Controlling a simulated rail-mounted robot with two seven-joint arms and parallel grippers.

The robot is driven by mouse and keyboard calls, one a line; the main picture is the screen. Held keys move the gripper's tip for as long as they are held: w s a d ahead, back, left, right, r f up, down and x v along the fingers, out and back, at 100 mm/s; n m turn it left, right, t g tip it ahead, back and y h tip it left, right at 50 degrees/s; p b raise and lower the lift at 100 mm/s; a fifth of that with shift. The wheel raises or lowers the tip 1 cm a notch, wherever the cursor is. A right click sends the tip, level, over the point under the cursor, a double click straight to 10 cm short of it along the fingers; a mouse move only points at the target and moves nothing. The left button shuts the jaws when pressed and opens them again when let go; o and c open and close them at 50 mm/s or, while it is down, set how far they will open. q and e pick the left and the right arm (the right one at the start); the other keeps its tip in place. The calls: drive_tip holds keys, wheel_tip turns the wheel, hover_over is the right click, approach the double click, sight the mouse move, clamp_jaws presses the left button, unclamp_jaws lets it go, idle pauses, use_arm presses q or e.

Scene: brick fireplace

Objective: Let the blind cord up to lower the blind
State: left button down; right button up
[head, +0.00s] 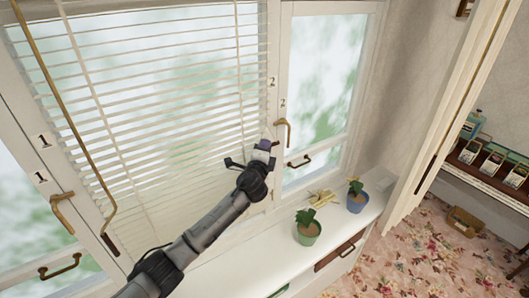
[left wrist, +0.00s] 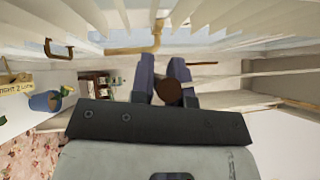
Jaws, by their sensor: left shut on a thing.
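The white slatted blind (head: 160,90) hangs across the large window in the head view, its slats spread; its bottom edge is hard to make out. Its slats also show along the top of the left wrist view (left wrist: 215,14). My left gripper (head: 264,147) is at the right side of the blind, by the window frame. In the left wrist view its two bluish fingers (left wrist: 163,75) are closed around a brown rounded knob (left wrist: 168,93), which looks like the end of the blind cord. The cord itself is too thin to follow. My right gripper is not in view.
A tan cord or rod with a dark end (head: 112,245) hangs at the blind's left. Brass window handles (head: 284,132) project near my gripper. A white counter (head: 245,262) below holds a green potted plant (head: 308,228) and a blue one (head: 357,198).

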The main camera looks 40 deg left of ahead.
use_arm(q)
drive_tip(key=shift+r+p, duration=1.2)
drive_tip(key=shift+r, duration=1.2)
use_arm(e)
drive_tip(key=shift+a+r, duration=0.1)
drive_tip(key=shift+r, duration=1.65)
use_arm(q)
drive_tip(key=c, duration=1.1)
unclamp_jaws()
drive_tip(key=shift+f, duration=0.1)
drive_tip(key=shift+s+d, duration=0.1)
drive_tip(key=shift+s, duration=0.15)
drive_tip(key=b+v, duration=0.2)
drive_tip(key=v, duration=1.1)
drive_tip(key=shift+b, duration=0.3)
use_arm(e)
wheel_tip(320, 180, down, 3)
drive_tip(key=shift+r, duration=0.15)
use_arm(q)
drive_tip(key=shift+s, duration=0.1)
